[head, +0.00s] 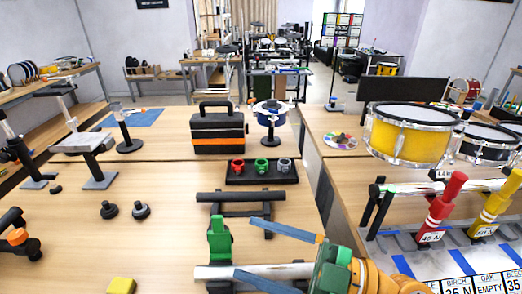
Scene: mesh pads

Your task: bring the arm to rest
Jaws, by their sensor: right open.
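My right gripper (246,246) reaches in from the bottom of the head view, over the front of the wooden table. Its green and orange body is at the lower right. Its two long blue-grey fingers point left and stand wide apart, with nothing seen held between them. A green clamp (219,240) stands just left of the fingertips. A pale rod (212,271) lies below it, and the nearer finger crosses over the rod in the picture. I cannot tell whether the fingers touch either one. My left gripper is not in view.
A black rack bar (240,196) stands behind the gripper, then a black tray (235,178) with red, green and grey rings. A black and orange toolbox (218,132) is farther back. Red (440,208) and yellow (496,203) handles stand right.

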